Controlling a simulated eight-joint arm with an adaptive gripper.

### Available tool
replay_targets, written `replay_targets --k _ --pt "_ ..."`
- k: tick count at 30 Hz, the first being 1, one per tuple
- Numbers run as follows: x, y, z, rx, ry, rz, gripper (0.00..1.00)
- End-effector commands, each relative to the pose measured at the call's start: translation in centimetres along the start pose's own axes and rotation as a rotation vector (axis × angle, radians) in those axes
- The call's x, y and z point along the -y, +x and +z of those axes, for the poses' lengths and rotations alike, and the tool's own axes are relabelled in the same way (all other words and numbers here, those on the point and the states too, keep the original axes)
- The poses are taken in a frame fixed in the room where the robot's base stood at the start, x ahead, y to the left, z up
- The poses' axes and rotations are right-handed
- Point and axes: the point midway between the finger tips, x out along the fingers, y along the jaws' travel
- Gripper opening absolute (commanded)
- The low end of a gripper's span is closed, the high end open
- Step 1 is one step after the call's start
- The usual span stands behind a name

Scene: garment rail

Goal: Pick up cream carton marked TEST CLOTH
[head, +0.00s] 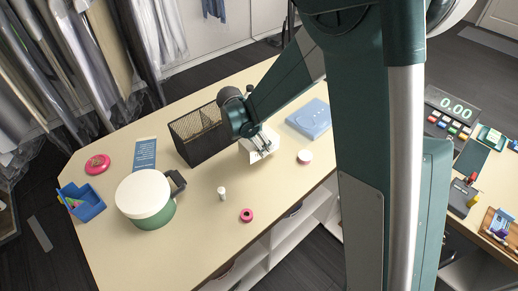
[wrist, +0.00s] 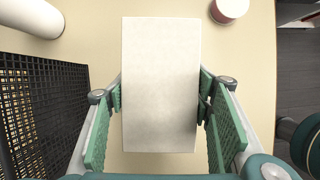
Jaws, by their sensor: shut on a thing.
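A cream carton (wrist: 160,85) fills the middle of the wrist view, its plain pale face toward the camera. No lettering shows on that face. My gripper (wrist: 160,112) has its green pads on both sides of the carton and is shut on it. In the head view the carton (head: 262,148) is partly hidden under my gripper (head: 262,142), between the mesh basket and the blue packet. I cannot tell whether it still touches the table.
A black mesh basket (head: 200,137) stands close on the left; it also shows in the wrist view (wrist: 35,120). A blue packet (head: 312,118) and a small round tub (head: 305,156) lie to the right. A white-lidded round box (head: 144,193) stands farther left.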

Motion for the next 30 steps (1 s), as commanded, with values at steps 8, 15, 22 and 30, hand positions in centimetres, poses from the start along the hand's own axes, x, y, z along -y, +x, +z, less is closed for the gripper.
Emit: replay_targets --k 8,15,22,30 --pt "0.0 -3.0 1.2 0.0 0.0 0.0 0.36" --pt "0.0 -4.2 1.7 0.0 0.0 0.0 0.36" --pt "0.0 -4.3 1.8 0.0 0.0 0.0 0.36" --pt "0.0 -4.3 1.8 0.0 0.0 0.0 0.36"
